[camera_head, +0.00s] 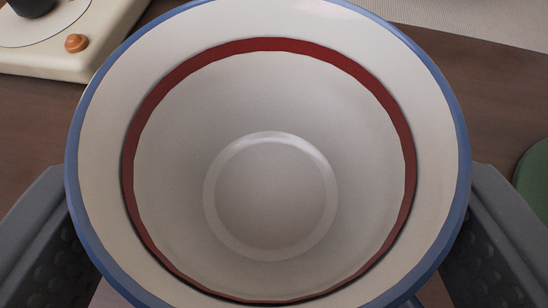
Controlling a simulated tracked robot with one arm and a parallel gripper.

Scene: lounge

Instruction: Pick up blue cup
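The cup (270,100) fills the middle of the camera view, seen from above into its open mouth. It has a blue rim, a white inside and a dark red ring; the inside looks empty. A little blue outer wall shows at the lower right. My gripper (268,172) straddles the cup, with one grey finger at the left and one at the right. The fingers are spread wide, with their dimpled inner pads showing beside the rim. The cup hides its own base and most of its outer wall, so contact with the pads cannot be made out.
A cream device (95,50) with an orange knob (76,43) stands at the upper left, close to the cup. A green rounded thing (535,178) shows at the right edge. Brown wooden surface (25,120) lies around the cup. A pale woven surface (480,18) is at the upper right.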

